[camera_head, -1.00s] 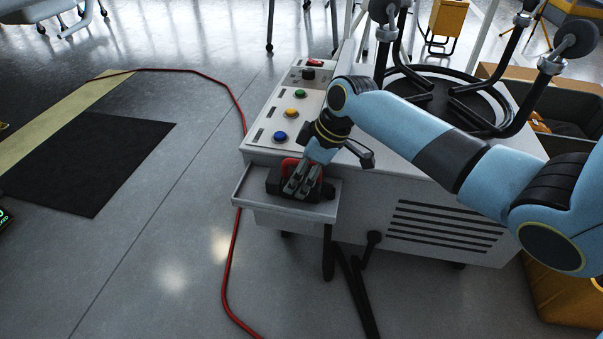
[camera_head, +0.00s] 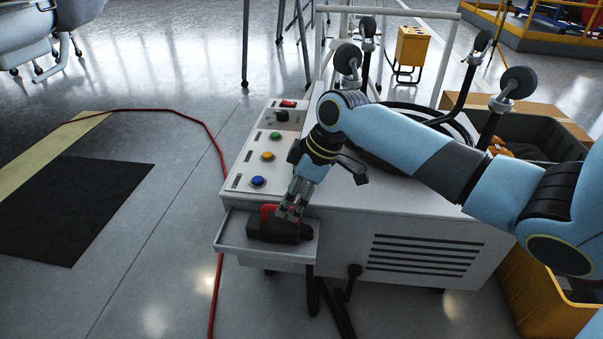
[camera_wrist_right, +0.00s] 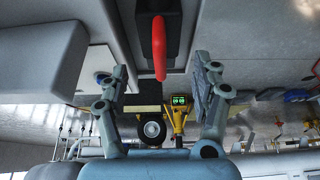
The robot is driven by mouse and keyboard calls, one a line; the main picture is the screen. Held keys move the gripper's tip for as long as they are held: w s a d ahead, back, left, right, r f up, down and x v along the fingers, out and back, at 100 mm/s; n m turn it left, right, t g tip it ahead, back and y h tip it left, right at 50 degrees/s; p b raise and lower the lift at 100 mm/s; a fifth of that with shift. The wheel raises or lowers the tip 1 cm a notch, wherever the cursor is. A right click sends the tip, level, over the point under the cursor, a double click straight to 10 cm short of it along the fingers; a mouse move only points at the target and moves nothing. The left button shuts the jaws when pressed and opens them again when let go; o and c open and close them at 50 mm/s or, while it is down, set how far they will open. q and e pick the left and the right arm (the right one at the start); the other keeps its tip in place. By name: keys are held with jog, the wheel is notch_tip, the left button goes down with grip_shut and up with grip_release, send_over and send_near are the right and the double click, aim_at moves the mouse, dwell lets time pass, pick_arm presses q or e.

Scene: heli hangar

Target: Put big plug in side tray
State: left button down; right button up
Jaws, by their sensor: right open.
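The big plug (camera_head: 276,229) is a black block with a red handle. It lies in the side tray (camera_head: 232,238), a grey shelf on the front left of the white cart. My right gripper (camera_head: 291,210) is just above the plug, its fingers pointing down by the red handle. In the right wrist view the fingers (camera_wrist_right: 162,75) are spread wide, with the red handle (camera_wrist_right: 158,48) between and beyond their tips, apart from both. The plug's black body (camera_wrist_right: 171,18) shows at the top of that view. My left gripper is not in view.
The white cart (camera_head: 400,215) has blue, yellow and green buttons (camera_head: 267,156) beside my right arm. A black cable coil lies on its top. A black bin (camera_head: 540,135) stands at the right. A red cable (camera_head: 215,150) runs over the open floor at the left.

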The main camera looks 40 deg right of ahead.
jog(key=p+v, duration=0.2)
jog(key=v, duration=0.2)
jog(key=s+f+m+h, duration=0.3)
jog(key=s+f+m, duration=0.3)
jog(key=s+f, duration=1.15)
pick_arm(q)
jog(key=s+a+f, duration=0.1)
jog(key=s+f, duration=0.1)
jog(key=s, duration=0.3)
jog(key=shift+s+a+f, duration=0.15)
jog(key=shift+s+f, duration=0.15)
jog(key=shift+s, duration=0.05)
pick_arm(e)
jog(key=s+f+g, duration=0.1)
jog(key=s+f, duration=0.3)
jog(key=s, duration=0.4)
jog(key=s+f+m+g, duration=0.1)
jog(key=s+f, duration=0.4)
jog(key=s, duration=0.3)
jog(key=s+f+g+h, duration=0.1)
jog(key=s+f, duration=0.3)
jog(key=s, duration=0.4)
jog(key=shift+s+a+f+m+g, duration=0.2)
jog(key=shift+a+f+m+g, duration=0.1)
jog(key=shift+f, duration=0.1)
